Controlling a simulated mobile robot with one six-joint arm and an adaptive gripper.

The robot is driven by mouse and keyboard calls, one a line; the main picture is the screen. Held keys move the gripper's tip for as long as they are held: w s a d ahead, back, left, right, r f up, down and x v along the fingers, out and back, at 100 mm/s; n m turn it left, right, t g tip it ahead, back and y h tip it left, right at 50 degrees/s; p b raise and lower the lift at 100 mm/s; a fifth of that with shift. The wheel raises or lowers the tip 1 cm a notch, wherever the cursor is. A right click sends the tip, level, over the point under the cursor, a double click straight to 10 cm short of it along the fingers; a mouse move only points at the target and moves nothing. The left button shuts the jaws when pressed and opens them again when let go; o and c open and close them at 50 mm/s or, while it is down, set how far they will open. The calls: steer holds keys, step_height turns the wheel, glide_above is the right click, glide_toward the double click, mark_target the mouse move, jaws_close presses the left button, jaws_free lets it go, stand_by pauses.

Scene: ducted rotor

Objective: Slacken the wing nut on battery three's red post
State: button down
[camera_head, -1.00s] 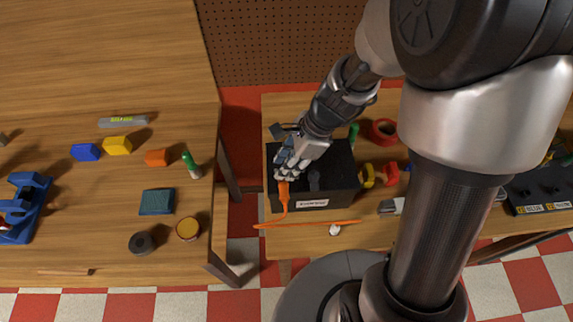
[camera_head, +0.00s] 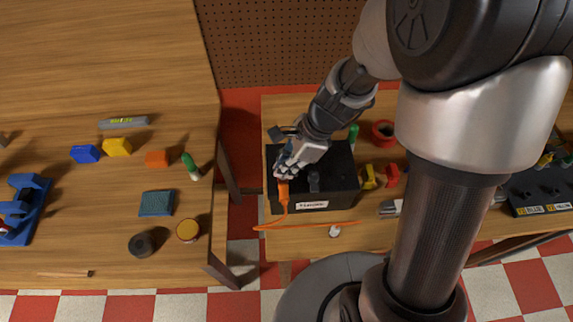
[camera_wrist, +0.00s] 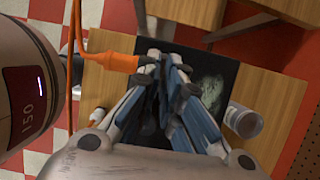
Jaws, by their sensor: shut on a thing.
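The black battery (camera_head: 335,185) stands on the right-hand bench with a pale label on its front; it also shows in the wrist view (camera_wrist: 215,72). An orange cable boot (camera_head: 283,195) lies at its left post, and in the wrist view the boot (camera_wrist: 118,62) ends at my fingertips. My gripper (camera_head: 285,174) is over that post, fingers down, shut on what sits there, the wing nut by its place. The nut and the red post are hidden by the fingers. A dark post or cap (camera_head: 314,182) stands to the right on the battery top.
An orange cable (camera_head: 310,224) runs along the bench front, near a small white item (camera_head: 334,231). Yellow (camera_head: 368,177) and red (camera_head: 392,175) pieces, a green item (camera_head: 353,132) and a red ring (camera_head: 383,131) lie right of and behind the battery. A wooden table with blocks is at left.

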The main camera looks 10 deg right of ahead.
steer(key=shift+n, duration=0.3)
steer(key=n+g+p, duration=0.2)
steer(key=n, duration=0.2)
steer(key=shift+w, duration=0.2)
steer(key=n+g+p, duration=0.1)
steer(key=n, duration=0.2)
steer(key=n+h+p, duration=0.1)
steer(key=n, duration=0.1)
steer(key=shift+w+a+n+g, duration=0.15)
steer(key=shift+n+g, duration=0.25)
steer(key=n+h, duration=0.1)
steer(key=n, duration=0.1)
steer(key=n+h+p, duration=0.1)
steer(key=n, duration=0.2)
steer(key=shift+a+g, duration=0.2)
steer(key=shift+g, duration=0.2)
steer(key=n+h, duration=0.2)
steer(key=n, duration=0.3)
steer(key=shift+a+f+p, duration=0.1)
steer(key=shift+a+p, duration=0.05)
steer(key=shift+p, duration=0.2)
steer(key=shift+n, duration=0.3)
steer(key=c, duration=1.8)
jaws_free()
steer(key=shift+o, duration=0.2)
steer(key=shift+w, duration=0.1)
